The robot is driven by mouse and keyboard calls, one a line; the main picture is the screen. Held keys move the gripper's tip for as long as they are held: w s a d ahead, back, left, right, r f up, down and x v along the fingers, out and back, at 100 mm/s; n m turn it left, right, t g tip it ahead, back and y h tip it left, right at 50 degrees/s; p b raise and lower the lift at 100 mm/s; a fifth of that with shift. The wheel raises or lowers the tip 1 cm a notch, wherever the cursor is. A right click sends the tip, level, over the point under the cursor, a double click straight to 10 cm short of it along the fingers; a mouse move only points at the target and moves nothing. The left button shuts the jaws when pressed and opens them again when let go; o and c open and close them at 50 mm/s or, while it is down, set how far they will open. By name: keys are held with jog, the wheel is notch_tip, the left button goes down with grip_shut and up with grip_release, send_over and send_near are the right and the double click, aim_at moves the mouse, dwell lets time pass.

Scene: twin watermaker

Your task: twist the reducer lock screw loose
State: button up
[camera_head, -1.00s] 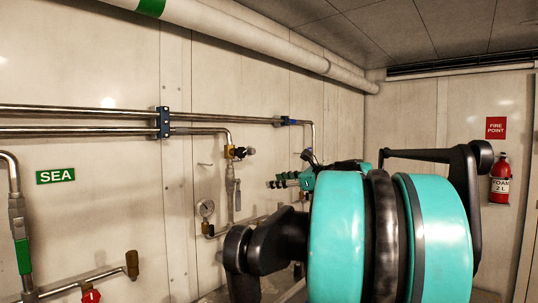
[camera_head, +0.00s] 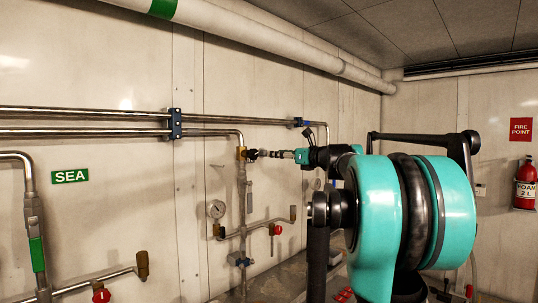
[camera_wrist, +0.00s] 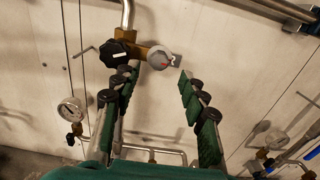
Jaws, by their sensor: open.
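A brass reducer fitting (camera_head: 241,153) sits on a vertical wall pipe. In the wrist view it (camera_wrist: 143,50) carries a black knob (camera_wrist: 118,52) on the left and a round grey part with a red mark (camera_wrist: 160,57) on the right. I cannot tell for certain which part is the lock screw. My gripper (camera_wrist: 158,72) is open, its green fingers on either side of the grey part's line. The left finger is close below the brass body; contact is unclear. In the head view my gripper (camera_head: 277,153) points left at the fitting, and the dark fingertips overlap its front.
A pressure gauge (camera_head: 216,209) and a red valve handle (camera_head: 275,229) are on the pipes below the fitting. Horizontal steel pipes (camera_head: 85,121) run along the wall above. A small wall peg (camera_wrist: 85,51) is left of the black knob.

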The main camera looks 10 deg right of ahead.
aim_at(266, 153)
jog(key=shift+x, duration=2.7)
jog(key=shift+c, duration=0.5)
grip_shut()
